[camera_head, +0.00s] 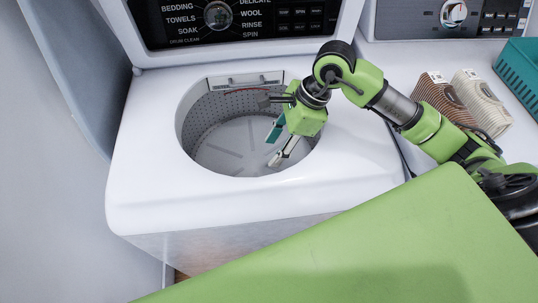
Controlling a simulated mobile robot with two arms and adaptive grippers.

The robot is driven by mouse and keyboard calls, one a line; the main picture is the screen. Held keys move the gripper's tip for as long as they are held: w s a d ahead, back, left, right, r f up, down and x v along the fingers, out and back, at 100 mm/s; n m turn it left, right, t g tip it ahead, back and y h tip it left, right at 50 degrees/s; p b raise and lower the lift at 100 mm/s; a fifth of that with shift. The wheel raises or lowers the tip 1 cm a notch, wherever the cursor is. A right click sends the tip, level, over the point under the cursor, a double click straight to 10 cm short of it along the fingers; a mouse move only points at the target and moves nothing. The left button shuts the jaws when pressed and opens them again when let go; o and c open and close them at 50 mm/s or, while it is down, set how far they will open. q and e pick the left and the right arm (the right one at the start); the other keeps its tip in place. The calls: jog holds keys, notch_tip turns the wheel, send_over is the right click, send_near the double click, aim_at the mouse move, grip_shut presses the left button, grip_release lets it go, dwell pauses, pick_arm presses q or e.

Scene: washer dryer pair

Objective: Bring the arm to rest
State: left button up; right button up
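My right arm (402,108) comes in from the right and bends over the white top-loading washer (143,165). My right gripper (270,131) is over the washer's open drum (214,150), pointing left in the picture. Its two fingers look spread apart, one toward the back and one toward the front. A small teal piece shows between them; I cannot tell whether it is part of the gripper. I see no laundry in the visible part of the drum; the arm hides part of its right side. My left arm and gripper are not in view.
The washer's control panel (235,20) stands behind the drum. A second machine with a panel (450,14) is at the right. My green body fills the lower right.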

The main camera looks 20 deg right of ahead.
jog(key=shift+d+r, duration=0.15)
jog(key=shift+r, duration=0.1)
dwell(0.3)
